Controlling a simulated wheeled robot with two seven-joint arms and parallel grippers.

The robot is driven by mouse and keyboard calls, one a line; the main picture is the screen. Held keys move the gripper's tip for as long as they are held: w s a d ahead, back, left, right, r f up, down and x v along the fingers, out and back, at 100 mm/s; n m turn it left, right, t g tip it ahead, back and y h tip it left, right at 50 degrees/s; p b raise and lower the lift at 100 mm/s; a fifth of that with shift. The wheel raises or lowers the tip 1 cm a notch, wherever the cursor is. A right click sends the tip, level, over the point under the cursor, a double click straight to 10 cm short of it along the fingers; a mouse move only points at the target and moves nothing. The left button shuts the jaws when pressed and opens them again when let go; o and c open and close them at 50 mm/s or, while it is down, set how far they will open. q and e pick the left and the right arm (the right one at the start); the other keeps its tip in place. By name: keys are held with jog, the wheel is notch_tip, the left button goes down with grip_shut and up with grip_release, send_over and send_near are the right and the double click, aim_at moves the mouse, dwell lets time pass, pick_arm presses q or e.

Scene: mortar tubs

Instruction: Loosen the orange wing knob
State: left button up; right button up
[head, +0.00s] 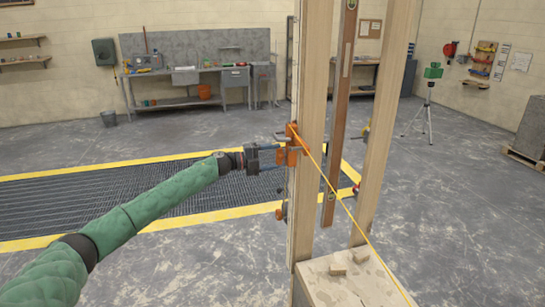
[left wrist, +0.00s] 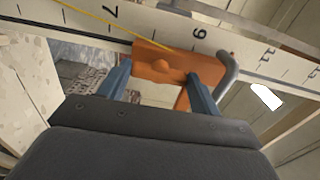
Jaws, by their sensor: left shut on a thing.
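An orange clamp (head: 293,150) sits on the upright wooden post (head: 313,90), with a yellow line running from it. My left gripper (head: 278,157) reaches it from the left. In the left wrist view, the blue-grey fingers of my left gripper (left wrist: 160,72) are shut on the orange wing knob (left wrist: 178,66), one finger at each side. The fingers hide part of it. A grey bent bar (left wrist: 228,68) stands beside it, in front of a scale strip (left wrist: 270,60) with black numbers. My right gripper is not in view.
The yellow line (head: 350,215) slants down to the right past a second wooden post (head: 388,120) and a wooden spirit level (head: 341,100). A pale block (head: 345,285) stands at the bottom. A yellow-edged floor grate (head: 120,195) lies at left.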

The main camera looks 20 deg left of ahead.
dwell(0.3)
pick_arm(q)
jog(key=o, duration=1)
jog(key=shift+a, duration=0.1)
jog(key=shift+f, duration=0.1)
jog(key=b+v, duration=0.4)
jog(key=v, duration=0.3)
jog(key=shift+s+a, duration=0.2)
jog(key=shift+a, duration=0.15)
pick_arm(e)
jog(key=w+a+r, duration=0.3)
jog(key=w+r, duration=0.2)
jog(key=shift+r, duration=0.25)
